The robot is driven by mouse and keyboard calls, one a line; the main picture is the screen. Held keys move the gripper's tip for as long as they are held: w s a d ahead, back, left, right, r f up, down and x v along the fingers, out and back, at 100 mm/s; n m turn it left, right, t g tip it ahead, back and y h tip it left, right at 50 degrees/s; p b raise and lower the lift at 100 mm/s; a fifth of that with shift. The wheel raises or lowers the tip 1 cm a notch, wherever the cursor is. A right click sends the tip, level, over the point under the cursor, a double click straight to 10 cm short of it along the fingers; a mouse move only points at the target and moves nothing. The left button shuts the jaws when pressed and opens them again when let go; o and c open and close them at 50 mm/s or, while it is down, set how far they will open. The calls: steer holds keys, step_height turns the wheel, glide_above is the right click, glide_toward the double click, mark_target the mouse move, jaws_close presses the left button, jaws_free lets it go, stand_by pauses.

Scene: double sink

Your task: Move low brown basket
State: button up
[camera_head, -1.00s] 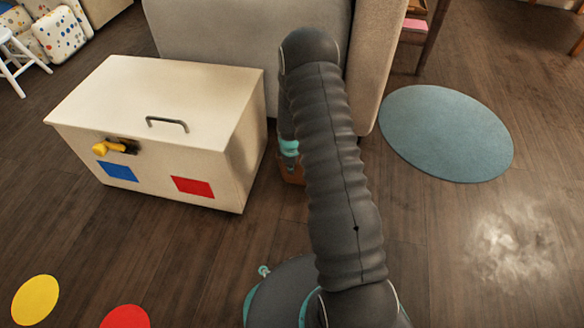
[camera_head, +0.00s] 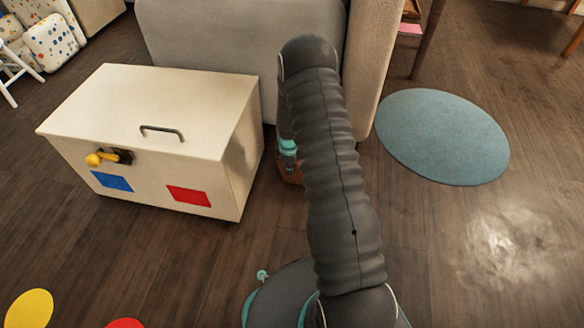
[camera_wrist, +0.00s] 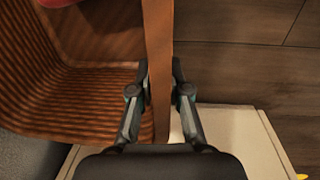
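The low brown basket (camera_wrist: 75,95) fills the left of the wrist view, with ribbed inner walls and a flat rim wall running up the picture's middle. My gripper (camera_wrist: 162,78) has one finger on each side of that wall and looks shut on it. In the head view only a small brown part of the basket (camera_head: 291,172) shows beside my arm, under the teal end of the wrist. My arm hides the rest. I cannot tell whether the basket touches the floor.
A cream chest (camera_head: 150,140) with a handle and a yellow latch stands left of the basket. A grey sofa (camera_head: 230,45) is behind. A round blue-grey rug (camera_head: 443,136) lies right. A red item (camera_wrist: 58,2) shows in the basket. Open floor (camera_head: 445,235) lies at the right.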

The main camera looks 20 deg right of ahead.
steer(key=shift+o, duration=0.9)
step_height(320, 180, up, 12)
steer(key=s, duration=0.1)
steer(key=shift+a, duration=0.35)
